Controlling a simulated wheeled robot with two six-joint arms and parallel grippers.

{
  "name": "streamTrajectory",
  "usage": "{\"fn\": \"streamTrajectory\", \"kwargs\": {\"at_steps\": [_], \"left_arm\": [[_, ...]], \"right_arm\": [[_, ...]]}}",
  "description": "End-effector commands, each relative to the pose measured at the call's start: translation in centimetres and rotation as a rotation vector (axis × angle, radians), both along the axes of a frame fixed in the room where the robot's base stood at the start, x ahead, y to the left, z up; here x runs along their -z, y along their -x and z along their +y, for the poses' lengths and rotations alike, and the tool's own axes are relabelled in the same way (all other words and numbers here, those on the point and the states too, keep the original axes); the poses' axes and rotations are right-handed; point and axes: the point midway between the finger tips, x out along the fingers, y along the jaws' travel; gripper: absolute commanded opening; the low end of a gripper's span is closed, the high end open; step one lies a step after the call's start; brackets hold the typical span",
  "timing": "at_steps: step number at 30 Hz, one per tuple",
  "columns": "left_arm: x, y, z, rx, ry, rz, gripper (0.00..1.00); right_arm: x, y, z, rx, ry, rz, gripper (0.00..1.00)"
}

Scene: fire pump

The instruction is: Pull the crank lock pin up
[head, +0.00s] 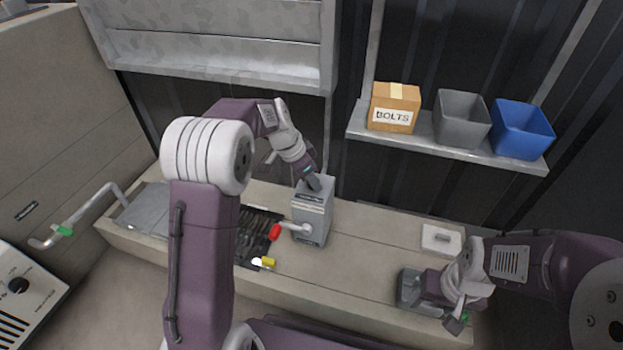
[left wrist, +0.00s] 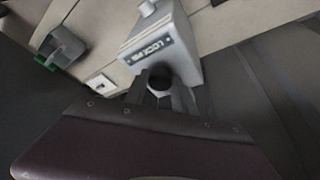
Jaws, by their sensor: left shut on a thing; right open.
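The fire pump (head: 312,212) is a grey box on the bench. A crank with a red handle (head: 275,231) sticks out from its front. In the left wrist view the box carries a "LOCK PIN" label (left wrist: 146,50). The black knob of the crank lock pin (left wrist: 160,83) stands by the label, between my left fingers. My left gripper (head: 313,183) is above the box's top, shut on the pin. The pin's shaft is hidden, so I cannot tell how high it sits. My right gripper (head: 408,290) is open and empty over the bench's right front.
A dark tray of tools (head: 255,232) lies left of the pump, with a yellow item (head: 268,262) near it. A white plate (head: 441,238) lies to the right. A shelf above holds a BOLTS box (head: 394,108), a grey bin (head: 462,118) and a blue bin (head: 522,130).

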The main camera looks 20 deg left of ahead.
Motion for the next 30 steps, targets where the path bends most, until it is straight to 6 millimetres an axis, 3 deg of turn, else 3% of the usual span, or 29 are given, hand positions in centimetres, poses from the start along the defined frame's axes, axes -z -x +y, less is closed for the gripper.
{"fn": "streamTrajectory", "kwargs": {"at_steps": [16,24,30], "left_arm": [[0.0,0.0,0.0,0.0,-0.001,0.001,0.0],[-3.2,0.1,0.0,0.0,0.0,0.001,0.0],[-3.1,0.0,0.0,0.0,0.0,0.0,0.0]], "right_arm": [[-0.1,0.0,0.0,0.0,0.0,0.0,0.58],[-3.6,0.0,0.0,0.0,0.0,0.0,0.58],[-3.4,0.0,0.0,0.0,0.0,0.0,0.58]]}}
